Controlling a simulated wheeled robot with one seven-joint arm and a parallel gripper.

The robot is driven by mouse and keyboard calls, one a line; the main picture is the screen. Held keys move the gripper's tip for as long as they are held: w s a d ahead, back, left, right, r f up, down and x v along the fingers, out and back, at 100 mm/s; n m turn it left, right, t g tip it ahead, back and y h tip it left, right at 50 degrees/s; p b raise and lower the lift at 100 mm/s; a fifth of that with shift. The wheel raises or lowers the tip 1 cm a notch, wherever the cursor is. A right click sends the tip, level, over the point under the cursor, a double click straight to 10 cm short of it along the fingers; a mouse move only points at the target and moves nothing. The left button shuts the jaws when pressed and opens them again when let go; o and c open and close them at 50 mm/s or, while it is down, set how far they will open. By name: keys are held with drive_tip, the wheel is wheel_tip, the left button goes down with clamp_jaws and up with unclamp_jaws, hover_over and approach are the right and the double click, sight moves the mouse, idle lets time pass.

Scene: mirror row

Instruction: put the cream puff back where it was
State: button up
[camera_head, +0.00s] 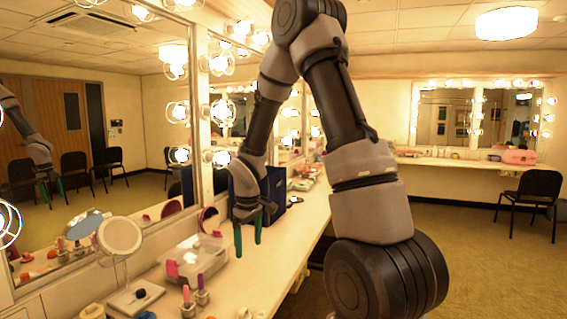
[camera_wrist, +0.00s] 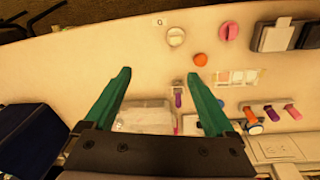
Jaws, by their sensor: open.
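A small cream-coloured round thing (camera_wrist: 176,36), which looks like the cream puff, lies on the pale counter (camera_wrist: 110,60) near its front edge, beside a small marked card (camera_wrist: 159,21). My gripper (camera_wrist: 158,80) is open with green fingers spread and nothing between them. The cream thing shows past the fingertips in the wrist view, apart from them. In the head view my gripper (camera_head: 248,250) hangs fingers down above the counter, in front of the dark blue bag. I cannot make out the cream thing clearly there.
An orange ball (camera_wrist: 200,59) and a pink round item (camera_wrist: 229,30) lie near the cream thing. A clear box (camera_head: 195,258), lipsticks (camera_head: 202,293), a round mirror (camera_head: 119,237) and a dark blue bag (camera_head: 272,195) stand on the counter. The wall mirror runs along the left.

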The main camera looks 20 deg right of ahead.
drive_tip(key=s+d+r+m+t, duration=0.1)
drive_tip(key=s+d+r+m, duration=0.2)
drive_tip(key=r, duration=0.6)
drive_tip(key=s+r+m+t, duration=0.2)
drive_tip(key=s+r+m, duration=0.15)
drive_tip(key=r, duration=0.65)
drive_tip(key=s+r+m+t+y, duration=0.2)
drive_tip(key=s+r+m, duration=0.2)
drive_tip(key=s+r, duration=0.5)
drive_tip(key=s, duration=0.4)
drive_tip(key=shift+s+r+t, duration=0.3)
drive_tip(key=shift+s+r, duration=0.05)
drive_tip(key=shift+s, duration=0.05)
